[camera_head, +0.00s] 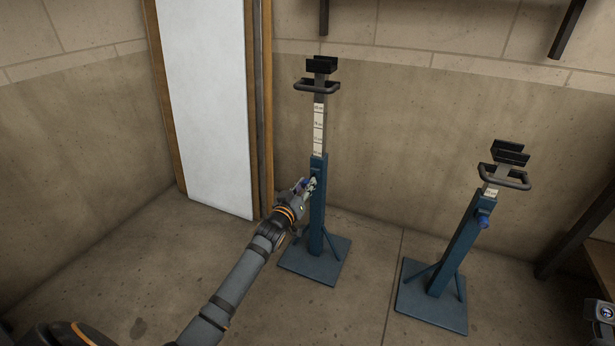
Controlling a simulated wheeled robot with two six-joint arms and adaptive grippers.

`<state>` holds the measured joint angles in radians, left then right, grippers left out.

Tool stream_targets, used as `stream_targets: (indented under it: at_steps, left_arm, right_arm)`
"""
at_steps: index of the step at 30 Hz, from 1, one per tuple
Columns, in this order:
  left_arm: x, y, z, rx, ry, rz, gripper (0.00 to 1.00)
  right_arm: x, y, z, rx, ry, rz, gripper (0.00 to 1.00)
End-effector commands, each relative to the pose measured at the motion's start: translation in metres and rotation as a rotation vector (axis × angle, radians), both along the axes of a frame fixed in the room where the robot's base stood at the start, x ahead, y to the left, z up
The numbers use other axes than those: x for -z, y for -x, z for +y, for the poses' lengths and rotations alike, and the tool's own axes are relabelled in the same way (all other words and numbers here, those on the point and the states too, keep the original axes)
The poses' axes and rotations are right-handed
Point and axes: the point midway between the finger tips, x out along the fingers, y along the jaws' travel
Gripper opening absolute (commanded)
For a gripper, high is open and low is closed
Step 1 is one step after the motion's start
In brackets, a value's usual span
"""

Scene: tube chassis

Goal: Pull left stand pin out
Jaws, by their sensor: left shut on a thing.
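The left stand (317,215) is a blue upright post on a square base plate, with a marked grey inner tube (319,128) raised high and a black cradle on top. My left gripper (309,185) is at the upper part of its blue post, on the post's left front side, shut on the left stand pin (305,182). Only a small blue bit of the pin shows between the fingers. The fingers hide the rest, so I cannot tell how deep it sits.
A second blue stand (456,245) stands to the right, its inner tube low, with a blue pin (484,221) near its top. A white panel (208,100) in a wooden frame is behind left. Concrete floor (220,265) is clear between.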

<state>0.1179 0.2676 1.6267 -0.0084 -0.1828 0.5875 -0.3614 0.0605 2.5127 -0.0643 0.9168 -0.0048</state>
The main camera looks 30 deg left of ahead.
Motion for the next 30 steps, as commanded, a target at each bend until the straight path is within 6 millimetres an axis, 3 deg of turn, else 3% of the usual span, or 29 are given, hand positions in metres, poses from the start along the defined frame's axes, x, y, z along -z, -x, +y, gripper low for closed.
stream_targets:
  at_steps: [7,8,13,23,26,30]
  left_arm:
    - [0.001,0.002,-0.001,0.002,0.001,-0.003,0.00]
    - [0.001,0.002,-0.001,0.002,0.001,-0.003,0.25]
    - [0.000,0.001,-0.001,0.002,0.001,-0.004,0.48]
    - [0.000,0.004,0.000,0.001,-0.001,-0.002,0.48]
    - [0.001,0.017,-0.001,0.002,-0.004,0.000,0.48]
    - [0.002,0.051,-0.002,0.003,-0.007,0.000,0.48]
  right_arm:
    - [0.001,-0.001,0.000,-0.001,-0.002,0.003,0.48]
    - [0.001,-0.001,-0.001,-0.001,-0.002,0.003,0.48]
    - [0.001,-0.002,-0.001,-0.001,-0.002,0.005,0.48]
    - [-0.001,-0.001,-0.001,0.000,-0.005,0.002,0.48]
    - [0.000,-0.001,-0.001,0.000,-0.004,0.003,0.48]
    - [0.000,-0.001,-0.001,0.000,-0.003,0.003,0.48]
